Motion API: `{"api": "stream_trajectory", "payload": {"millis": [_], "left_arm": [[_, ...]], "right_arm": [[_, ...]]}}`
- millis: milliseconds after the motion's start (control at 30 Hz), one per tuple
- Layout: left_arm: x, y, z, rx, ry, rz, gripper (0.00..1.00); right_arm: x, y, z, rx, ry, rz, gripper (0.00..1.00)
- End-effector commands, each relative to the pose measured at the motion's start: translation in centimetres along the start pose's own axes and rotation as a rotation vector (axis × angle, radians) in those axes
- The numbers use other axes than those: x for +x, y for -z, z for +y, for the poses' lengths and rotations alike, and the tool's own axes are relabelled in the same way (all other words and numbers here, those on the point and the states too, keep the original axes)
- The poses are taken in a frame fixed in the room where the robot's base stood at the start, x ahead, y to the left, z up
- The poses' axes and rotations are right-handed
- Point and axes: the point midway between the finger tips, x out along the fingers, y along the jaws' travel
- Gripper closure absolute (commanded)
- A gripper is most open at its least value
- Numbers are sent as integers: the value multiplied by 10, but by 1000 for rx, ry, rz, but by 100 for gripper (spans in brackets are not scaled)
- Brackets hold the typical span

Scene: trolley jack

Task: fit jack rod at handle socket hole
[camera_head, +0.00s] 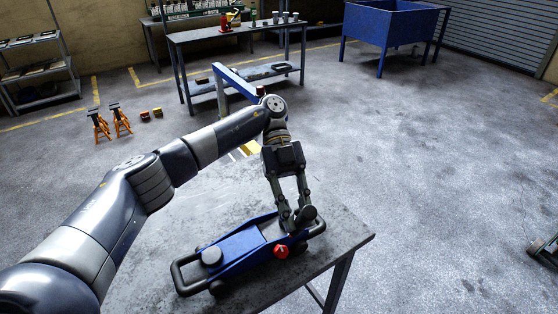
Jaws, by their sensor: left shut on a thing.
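The blue trolley jack (240,251) lies on the grey table, its black bar loop at the left and a red knob (281,251) on its near side. My left gripper (298,220) points down over the jack's right end. Its fingers are shut on a dark, rounded piece (307,214) there, which looks like the handle socket. The fingers partly hide this piece, and I cannot see the socket hole. No long jack rod can be made out in this view. My right gripper is not in view.
The table (345,241) has bare room right of the jack. Behind my left arm stands a blue beam (233,79) on a grey post. Orange stands (101,124), a workbench (193,38) and a blue bin (388,24) are farther back. The floor at right is mostly clear.

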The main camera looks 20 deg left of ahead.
Motion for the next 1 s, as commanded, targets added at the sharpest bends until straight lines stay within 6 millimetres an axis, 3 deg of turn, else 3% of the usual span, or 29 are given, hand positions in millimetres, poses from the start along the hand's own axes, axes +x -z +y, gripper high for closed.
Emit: {"api": "stream_trajectory", "payload": {"millis": [200,500,700,1000], "left_arm": [[-33,-6,-2,-246,444,151,100],[-92,-22,-5,-417,994,331,100],[-122,-35,-2,-434,1174,385,100],[-129,-38,-1,-432,1210,392,100]], "right_arm": [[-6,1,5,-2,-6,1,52],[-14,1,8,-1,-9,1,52],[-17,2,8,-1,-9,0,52],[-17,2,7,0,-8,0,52]]}}
